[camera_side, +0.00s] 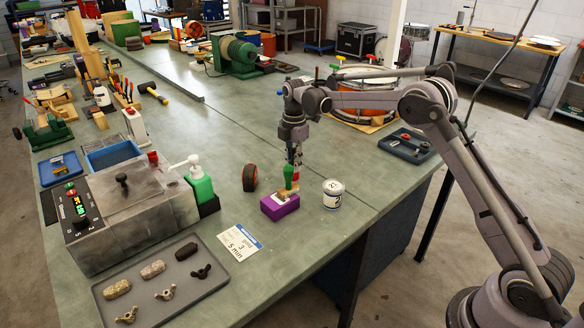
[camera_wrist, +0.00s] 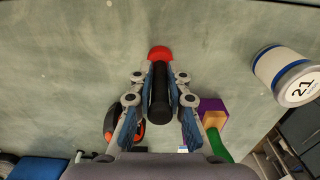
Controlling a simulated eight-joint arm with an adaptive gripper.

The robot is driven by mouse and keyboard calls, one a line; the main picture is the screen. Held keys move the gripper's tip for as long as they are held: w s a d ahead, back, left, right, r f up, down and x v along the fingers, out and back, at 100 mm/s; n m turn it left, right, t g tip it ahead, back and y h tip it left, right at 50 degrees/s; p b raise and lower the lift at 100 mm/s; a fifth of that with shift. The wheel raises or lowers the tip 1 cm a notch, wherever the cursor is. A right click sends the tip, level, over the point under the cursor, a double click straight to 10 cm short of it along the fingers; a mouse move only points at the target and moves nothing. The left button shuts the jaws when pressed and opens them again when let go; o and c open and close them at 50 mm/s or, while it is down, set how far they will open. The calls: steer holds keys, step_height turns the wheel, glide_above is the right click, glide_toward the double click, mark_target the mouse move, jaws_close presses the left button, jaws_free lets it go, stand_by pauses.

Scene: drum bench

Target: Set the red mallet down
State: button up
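The red mallet (camera_wrist: 159,92) has a black handle and a rounded red end. In the wrist view its handle lies between the two fingers of my gripper (camera_wrist: 160,80), which look closed on it from both sides. The red end shows just past the fingertips. In the side view my gripper (camera_side: 295,157) points down over the bench, right above and behind the purple block; the mallet is mostly hidden there and hard to make out. I cannot tell whether the mallet touches anything below.
A purple block (camera_side: 279,207) with a green-handled tool (camera_side: 289,176) stands close by. A white tin (camera_side: 333,194) is to its right, a dark red-faced round thing (camera_side: 250,178) to its left. A drum (camera_side: 366,103) and a small dark tray (camera_side: 405,145) stand farther right. Bare bench lies behind.

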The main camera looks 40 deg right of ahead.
steer(key=shift+o, duration=1.3)
step_height(320, 180, up, 12)
steer(key=shift+f, duration=0.15)
steer(key=shift+s+r, duration=0.1)
steer(key=shift+r, duration=0.4)
steer(key=s+a+r+m+t, duration=0.25)
steer(key=s+m, duration=0.25)
steer(key=s, duration=0.3)
steer(key=s+a+r+m+t, duration=0.15)
steer(key=s+r+m, duration=0.25)
steer(key=s, duration=0.4)
steer(key=s+a+f+m+t, duration=0.1)
steer(key=s+f+m, duration=0.3)
steer(key=s, duration=0.3)
steer(key=s+a+f+m+t, duration=0.2)
steer(key=s+f+m, duration=0.2)
steer(key=s, duration=0.4)
steer(key=shift+s+a+f+m, duration=0.25)
steer(key=shift+s+m, duration=0.05)
steer(key=shift+m, duration=0.2)
